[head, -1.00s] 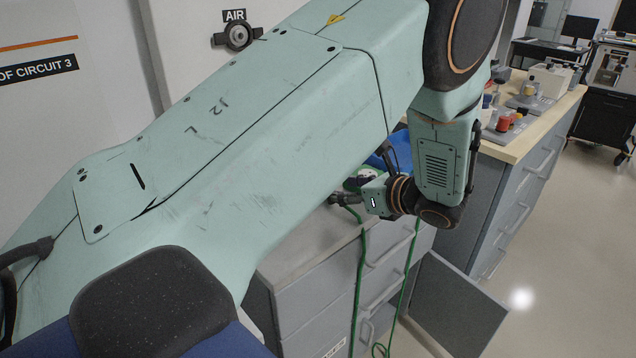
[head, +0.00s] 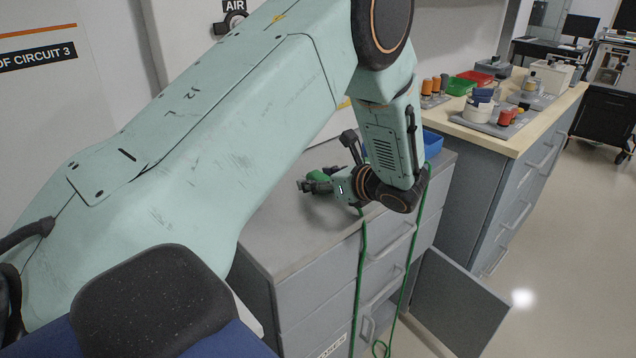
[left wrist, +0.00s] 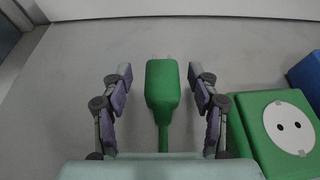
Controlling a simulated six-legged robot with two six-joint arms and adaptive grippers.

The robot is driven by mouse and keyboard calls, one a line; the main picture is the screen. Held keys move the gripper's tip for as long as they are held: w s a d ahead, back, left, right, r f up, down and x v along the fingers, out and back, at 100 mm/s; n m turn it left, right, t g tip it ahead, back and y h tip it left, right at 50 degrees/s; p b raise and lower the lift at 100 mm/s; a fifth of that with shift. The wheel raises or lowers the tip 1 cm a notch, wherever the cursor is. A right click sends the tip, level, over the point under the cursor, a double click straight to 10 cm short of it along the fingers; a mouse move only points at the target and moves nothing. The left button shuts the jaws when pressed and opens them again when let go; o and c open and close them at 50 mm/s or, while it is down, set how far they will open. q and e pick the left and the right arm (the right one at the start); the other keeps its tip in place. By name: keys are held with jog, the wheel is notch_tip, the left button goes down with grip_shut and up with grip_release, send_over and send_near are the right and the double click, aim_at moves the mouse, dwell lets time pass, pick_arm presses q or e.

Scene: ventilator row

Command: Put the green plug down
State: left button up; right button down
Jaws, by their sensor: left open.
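The green plug (left wrist: 163,88) lies on the grey cabinet top (left wrist: 80,70) in the left wrist view. Its prongs point away from me and its green cord runs back under the gripper. My left gripper (left wrist: 162,85) is open, with a finger on each side of the plug and a gap to both. In the head view, my left gripper (head: 312,187) is low over the cabinet top. The plug is hard to make out there. My right gripper is not in view.
A green socket box (left wrist: 278,130) with a white round face stands right of the plug. A blue object (left wrist: 308,72) is beyond it. In the head view, green cord (head: 359,270) hangs over the cabinet front. A cabinet door (head: 455,300) stands open below.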

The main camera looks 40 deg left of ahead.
pick_arm(q)
jog(key=shift+w, duration=0.15)
jog(key=shift+c, duration=1.1)
grip_shut()
